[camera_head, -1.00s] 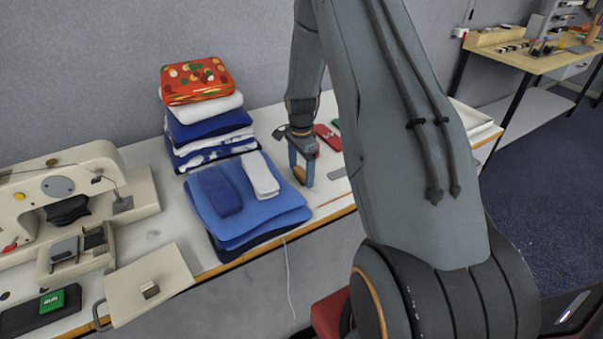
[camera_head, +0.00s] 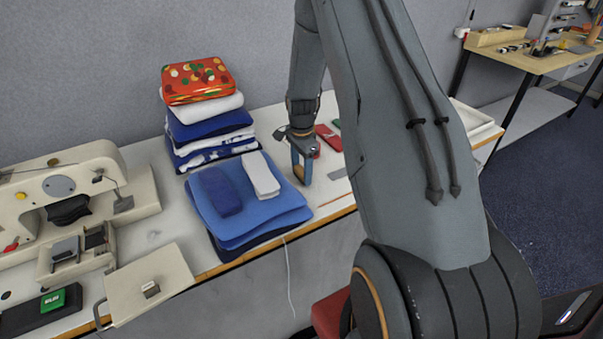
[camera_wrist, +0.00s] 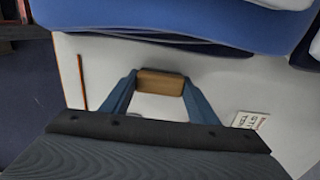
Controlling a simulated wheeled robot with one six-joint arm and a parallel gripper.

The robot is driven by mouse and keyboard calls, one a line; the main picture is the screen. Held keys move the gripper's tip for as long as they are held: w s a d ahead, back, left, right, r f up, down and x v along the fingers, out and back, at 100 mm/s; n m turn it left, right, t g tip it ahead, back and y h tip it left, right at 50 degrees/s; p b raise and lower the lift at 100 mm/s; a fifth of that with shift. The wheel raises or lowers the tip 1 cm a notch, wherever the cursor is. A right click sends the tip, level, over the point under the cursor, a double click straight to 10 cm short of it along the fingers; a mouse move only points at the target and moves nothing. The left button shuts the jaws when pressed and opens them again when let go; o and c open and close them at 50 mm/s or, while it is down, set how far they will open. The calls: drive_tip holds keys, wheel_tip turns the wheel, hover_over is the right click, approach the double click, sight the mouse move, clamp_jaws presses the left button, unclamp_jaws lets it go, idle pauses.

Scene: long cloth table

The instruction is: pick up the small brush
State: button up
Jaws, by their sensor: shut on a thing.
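The small brush shows as a brown, wood-coloured block (camera_wrist: 161,82) between my fingertips in the wrist view. In the head view a bit of its brown (camera_head: 299,174) shows at the blue fingers. My gripper (camera_head: 302,178) points down over the white table, right of the blue folded cloths. It is shut on the brush, one finger at each end of the block in the wrist view (camera_wrist: 160,88). Bristles are not visible. I cannot tell whether the brush touches the table.
A blue cloth stack (camera_head: 265,218) lies close left of my gripper. A taller pile with a red patterned tin (camera_head: 197,80) stands behind. A red item (camera_head: 328,137) lies behind the gripper. A thin orange stick (camera_wrist: 81,82) lies near the table edge. A sewing machine (camera_head: 70,190) stands left.

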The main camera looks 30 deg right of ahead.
sight(301, 170)
wheel_tip(301, 170, up, 10)
drive_tip(key=b, duration=0.3)
drive_tip(key=shift+f, duration=0.2)
